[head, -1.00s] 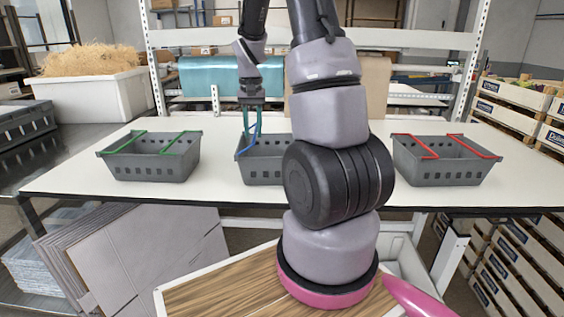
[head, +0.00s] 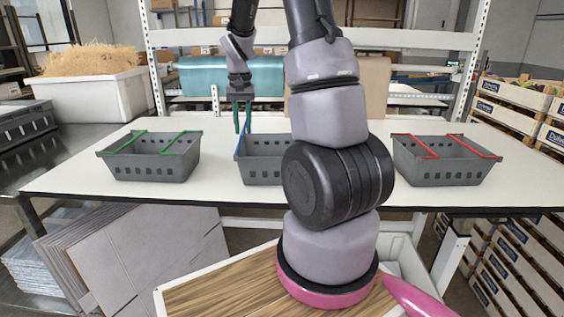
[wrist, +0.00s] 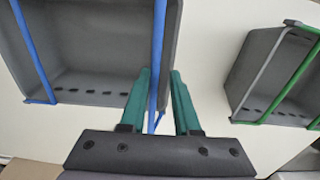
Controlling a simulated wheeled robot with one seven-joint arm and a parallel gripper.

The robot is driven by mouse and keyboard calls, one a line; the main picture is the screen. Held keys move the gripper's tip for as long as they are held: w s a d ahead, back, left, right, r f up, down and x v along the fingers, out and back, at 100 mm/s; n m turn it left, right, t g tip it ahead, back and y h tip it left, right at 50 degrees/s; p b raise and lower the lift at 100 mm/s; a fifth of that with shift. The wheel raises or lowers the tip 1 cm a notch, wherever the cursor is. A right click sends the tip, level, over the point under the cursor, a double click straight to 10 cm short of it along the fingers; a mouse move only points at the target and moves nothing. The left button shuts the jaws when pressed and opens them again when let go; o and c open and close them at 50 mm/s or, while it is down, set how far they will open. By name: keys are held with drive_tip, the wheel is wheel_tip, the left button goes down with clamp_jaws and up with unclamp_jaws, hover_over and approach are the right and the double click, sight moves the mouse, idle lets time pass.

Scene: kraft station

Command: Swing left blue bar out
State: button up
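The middle grey crate (head: 266,168) stands on the white table, partly hidden behind my arm in the head view. Its left blue bar (head: 239,148) lies along the crate's left rim. My gripper (head: 242,131) points down over that rim, with its two teal fingers apart. In the wrist view, the same blue bar (wrist: 158,60) passes between the fingertips of my gripper (wrist: 160,72), nearer the left finger, with a gap on the right. The other blue bar (wrist: 31,45) shows at the far side of the crate in the wrist view; my arm hides it in the head view.
A grey crate with green bars (head: 150,165) stands to the left and one with red bars (head: 440,165) to the right. The white table (head: 220,185) is clear between the left and middle crates. Shelving uprights (head: 155,65) stand behind the table.

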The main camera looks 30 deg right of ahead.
drive_tip(key=shift+w+a+r, duration=0.15)
drive_tip(key=shift+w+a, duration=0.1)
drive_tip(key=shift+a, duration=0.25)
drive_tip(key=shift+w+a, duration=0.4)
drive_tip(key=shift+a, duration=0.25)
drive_tip(key=shift+w+a, duration=0.25)
drive_tip(key=shift+a, duration=0.25)
wheel_tip(320, 180, up, 8)
drive_tip(key=shift+s+d, duration=0.25)
drive_tip(key=shift+d, duration=0.2)
idle(0.4)
idle(0.5)
